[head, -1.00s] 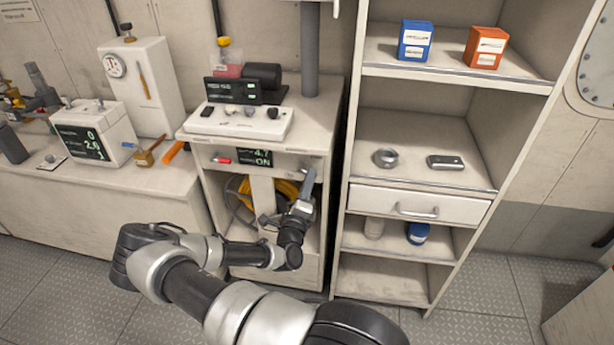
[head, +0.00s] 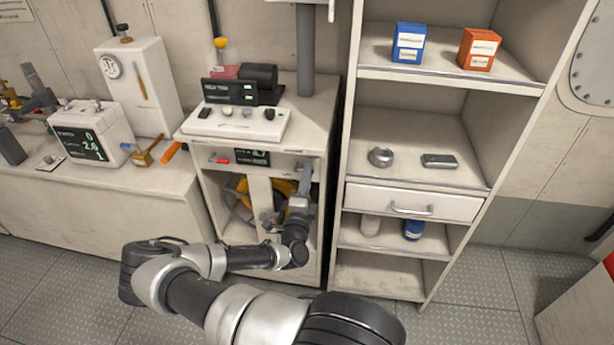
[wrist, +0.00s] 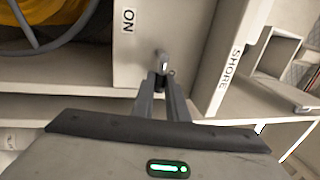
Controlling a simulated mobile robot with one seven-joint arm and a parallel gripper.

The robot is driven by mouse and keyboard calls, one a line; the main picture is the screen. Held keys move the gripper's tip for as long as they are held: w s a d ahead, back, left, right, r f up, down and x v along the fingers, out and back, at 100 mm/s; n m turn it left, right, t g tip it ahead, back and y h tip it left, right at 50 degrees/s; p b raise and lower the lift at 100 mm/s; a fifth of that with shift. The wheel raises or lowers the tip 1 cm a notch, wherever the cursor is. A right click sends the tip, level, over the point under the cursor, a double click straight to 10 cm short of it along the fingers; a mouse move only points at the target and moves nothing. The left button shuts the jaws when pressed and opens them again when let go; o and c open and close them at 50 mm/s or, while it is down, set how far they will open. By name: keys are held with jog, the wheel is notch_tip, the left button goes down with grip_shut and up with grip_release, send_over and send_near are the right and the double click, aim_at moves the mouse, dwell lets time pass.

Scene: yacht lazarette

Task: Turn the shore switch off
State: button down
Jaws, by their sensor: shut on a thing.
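The shore switch (wrist: 161,60) is a small metal lever on a pale panel in the wrist view. An ON label (wrist: 128,20) is to its left and a SHORE label (wrist: 230,65) to its right. My gripper (wrist: 163,88) is closed on the lever, its fingertips hiding part of it. In the head view my gripper (head: 305,180) is at the right front of the cabinet, below the dark display (head: 253,157), and hides the switch. The display's text is too small to read clearly now.
A red-handled switch (head: 219,160) is on the cabinet's left front. Yellow cable (head: 283,189) hangs inside the open cabinet below. A shelf unit with a drawer (head: 412,204) stands close on the right of my gripper.

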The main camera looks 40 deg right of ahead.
jog(key=c, duration=1.7)
grip_release()
jog(key=shift+c, duration=0.2)
jog(key=v, duration=1.7)
jog(key=shift+a, duration=0.2)
jog(key=shift+s+f, duration=0.1)
